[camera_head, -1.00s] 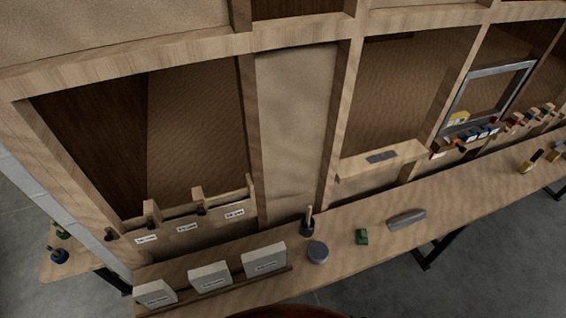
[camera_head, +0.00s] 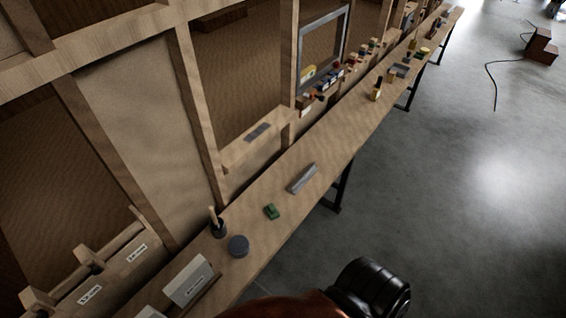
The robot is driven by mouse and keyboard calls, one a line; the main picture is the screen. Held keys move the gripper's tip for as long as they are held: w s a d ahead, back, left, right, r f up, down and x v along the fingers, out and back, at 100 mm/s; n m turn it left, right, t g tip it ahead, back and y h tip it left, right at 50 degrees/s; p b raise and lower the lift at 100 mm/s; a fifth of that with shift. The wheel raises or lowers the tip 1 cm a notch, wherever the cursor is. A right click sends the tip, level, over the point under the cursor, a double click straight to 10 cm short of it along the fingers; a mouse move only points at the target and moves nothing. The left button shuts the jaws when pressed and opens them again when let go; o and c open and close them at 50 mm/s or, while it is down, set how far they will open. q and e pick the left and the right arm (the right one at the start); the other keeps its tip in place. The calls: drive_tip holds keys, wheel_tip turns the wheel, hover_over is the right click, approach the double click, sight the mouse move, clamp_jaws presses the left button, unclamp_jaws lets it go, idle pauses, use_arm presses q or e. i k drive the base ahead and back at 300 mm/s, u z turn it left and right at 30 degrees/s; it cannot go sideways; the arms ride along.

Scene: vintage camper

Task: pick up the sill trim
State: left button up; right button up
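I cannot tell for sure which piece is the sill trim. Neither gripper shows in the head view, and nothing touches these pieces.
The workbench (camera_head: 262,240) runs along the framed wall to the far right. On it are a green block (camera_head: 271,211), a round grey tin (camera_head: 238,246), a dark cup with a brush (camera_head: 217,226) and white boxes (camera_head: 188,282). Open grey floor (camera_head: 450,210) lies right.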

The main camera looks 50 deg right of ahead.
sight(295, 189)
drive_tip(key=k, duration=0.5)
drive_tip(key=u, duration=1.4)
drive_tip(key=i, duration=0.5)
drive_tip(key=z, duration=3.25)
